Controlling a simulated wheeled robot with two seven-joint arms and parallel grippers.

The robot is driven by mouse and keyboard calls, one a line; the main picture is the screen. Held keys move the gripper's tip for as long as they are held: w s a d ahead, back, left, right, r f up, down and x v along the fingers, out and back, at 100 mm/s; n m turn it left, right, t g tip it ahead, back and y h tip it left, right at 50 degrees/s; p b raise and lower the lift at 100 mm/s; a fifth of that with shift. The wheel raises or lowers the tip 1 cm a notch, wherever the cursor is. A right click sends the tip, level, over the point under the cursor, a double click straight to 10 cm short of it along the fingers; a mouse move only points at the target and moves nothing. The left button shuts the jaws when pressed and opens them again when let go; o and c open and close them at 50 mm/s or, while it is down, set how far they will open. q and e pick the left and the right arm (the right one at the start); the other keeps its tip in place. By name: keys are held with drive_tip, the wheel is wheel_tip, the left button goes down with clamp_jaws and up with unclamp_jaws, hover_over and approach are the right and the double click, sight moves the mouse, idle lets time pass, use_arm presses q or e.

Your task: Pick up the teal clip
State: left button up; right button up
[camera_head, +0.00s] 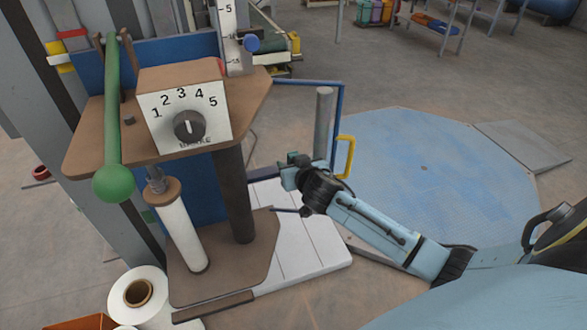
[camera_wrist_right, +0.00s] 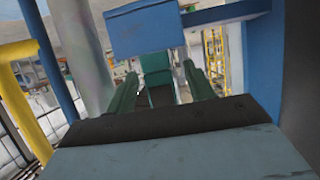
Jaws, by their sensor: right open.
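My right gripper (camera_head: 289,174) is beside the blue frame, left of the yellow handle. In the right wrist view its two green fingers (camera_wrist_right: 162,82) are apart, with nothing clearly held. A small teal piece (camera_wrist_right: 155,62) shows between and beyond the fingertips, under a blue panel; it looks like the teal clip, but I cannot be sure. Its lower part is dark, and contact with the fingers cannot be told. In the head view I cannot separate the clip from the gripper. My left gripper is not in view.
The filler's dial box (camera_head: 184,104) and green-knobbed lever (camera_head: 113,182) stand at left. The blue frame (camera_head: 341,112) and yellow handle (camera_head: 346,157) are close to my right gripper. A white roll (camera_head: 122,292) stands at lower left. The blue floor plate (camera_head: 430,175) is clear.

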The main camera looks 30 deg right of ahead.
drive_tip(key=shift+x, duration=1.2)
drive_tip(key=c, duration=1)
drive_tip(key=shift+c, duration=0.2)
